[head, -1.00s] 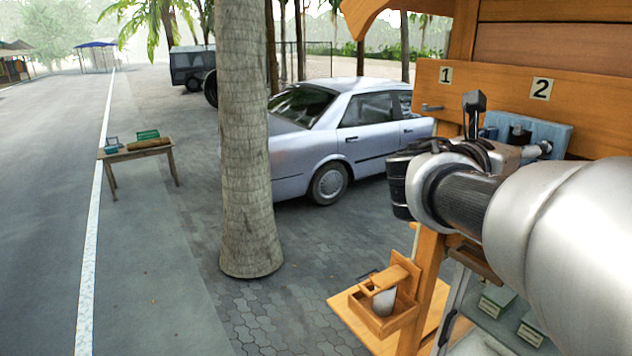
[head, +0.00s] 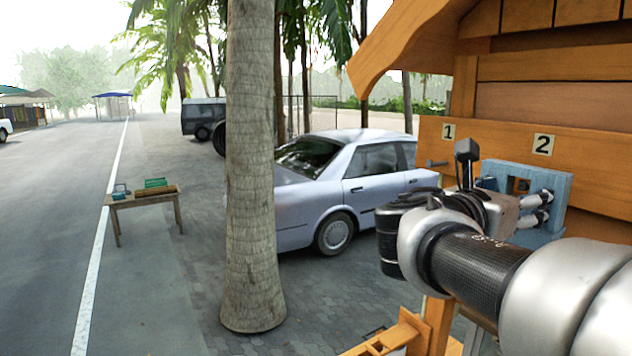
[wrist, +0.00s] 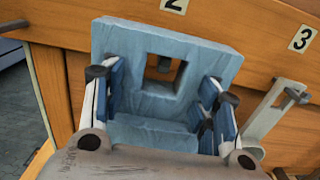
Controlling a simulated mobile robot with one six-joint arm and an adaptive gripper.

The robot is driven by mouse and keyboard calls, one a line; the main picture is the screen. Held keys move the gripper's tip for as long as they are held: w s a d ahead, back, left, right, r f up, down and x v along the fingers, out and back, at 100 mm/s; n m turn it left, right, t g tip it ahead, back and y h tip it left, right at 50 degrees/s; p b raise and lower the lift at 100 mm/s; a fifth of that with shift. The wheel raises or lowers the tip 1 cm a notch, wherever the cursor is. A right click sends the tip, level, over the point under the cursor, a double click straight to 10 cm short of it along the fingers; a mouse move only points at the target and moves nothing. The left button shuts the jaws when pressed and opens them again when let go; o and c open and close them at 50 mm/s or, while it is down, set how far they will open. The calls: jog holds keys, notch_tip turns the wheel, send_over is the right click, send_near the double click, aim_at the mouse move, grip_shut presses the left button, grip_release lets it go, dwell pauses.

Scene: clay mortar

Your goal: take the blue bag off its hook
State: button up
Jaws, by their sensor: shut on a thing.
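The blue bag (wrist: 185,115) is a light blue, blocky shape with a square opening in its upper part. It is tilted a little in the wrist view, and it also shows in the head view (head: 557,200) below the number 2 plate. My gripper (wrist: 165,105) is shut on it, with a blue-padded finger at each side of the bag. A dark grey hook end (wrist: 164,64) shows inside the opening at the top. I cannot tell whether the bag still bears on it. My arm hides the bag's lower part in the head view.
A wooden board (head: 590,150) with number plates runs behind the bag. An empty hook (head: 437,163) is under number 1. A pale strap-like thing (wrist: 262,122) hangs from the hook (wrist: 291,95) near number 3. A palm trunk (head: 252,180) stands to the left.

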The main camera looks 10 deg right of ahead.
jog(key=b+v, duration=0.1)
jog(key=v, duration=1.4)
jog(key=shift+r+p, duration=0.1)
jog(key=shift+p, duration=0.2)
jog(key=p+v, duration=0.3)
jog(key=v, duration=0.7)
dwell(1.2)
jog(key=shift+s+a, duration=0.1)
